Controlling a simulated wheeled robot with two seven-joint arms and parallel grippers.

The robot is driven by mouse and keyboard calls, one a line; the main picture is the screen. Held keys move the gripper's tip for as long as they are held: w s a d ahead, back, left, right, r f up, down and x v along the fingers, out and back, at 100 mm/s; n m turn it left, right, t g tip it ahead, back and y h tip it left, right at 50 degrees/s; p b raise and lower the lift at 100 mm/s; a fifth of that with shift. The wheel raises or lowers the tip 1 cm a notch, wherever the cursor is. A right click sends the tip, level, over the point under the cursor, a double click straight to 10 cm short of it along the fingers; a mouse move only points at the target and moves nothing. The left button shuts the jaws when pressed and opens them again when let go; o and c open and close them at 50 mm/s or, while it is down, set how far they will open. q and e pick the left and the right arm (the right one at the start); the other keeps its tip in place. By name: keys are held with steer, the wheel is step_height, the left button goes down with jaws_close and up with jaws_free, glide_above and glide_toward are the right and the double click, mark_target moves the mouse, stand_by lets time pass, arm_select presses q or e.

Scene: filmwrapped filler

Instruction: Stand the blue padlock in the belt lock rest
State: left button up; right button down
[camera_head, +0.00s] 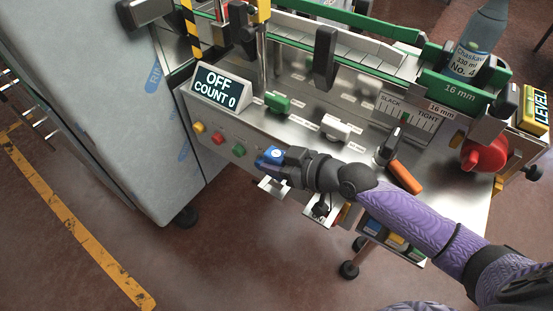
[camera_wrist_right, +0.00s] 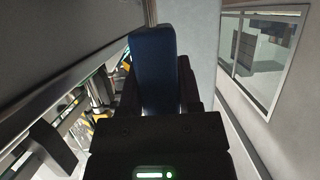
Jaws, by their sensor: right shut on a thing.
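The blue padlock (camera_head: 271,156) is at the front edge of the machine panel, left of my right gripper (camera_head: 287,163). My right gripper is shut on it, with the arm coming in from the lower right. In the right wrist view the padlock (camera_wrist_right: 153,60) stands up between the dark fingers (camera_wrist_right: 160,95). A small metal bracket (camera_head: 273,188) sticks out from the panel just below the padlock, and another metal holder (camera_head: 319,209) is to its right. I cannot tell which is the belt lock rest. My left gripper is not in view.
Red, yellow and green buttons (camera_head: 217,138) are left of the padlock. An OFF / COUNT 0 display (camera_head: 221,88) stands above them. An orange handle (camera_head: 406,176) and red knob (camera_head: 484,154) are to the right. A pale cabinet (camera_head: 95,100) fills the left; floor is free in front.

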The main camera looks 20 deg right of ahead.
steer(key=shift+f+b, duration=0.45)
steer(key=shift+f, duration=0.05)
steer(key=shift+c, duration=1)
jaws_free()
steer(key=p+v, duration=0.2)
steer(key=v, duration=0.8)
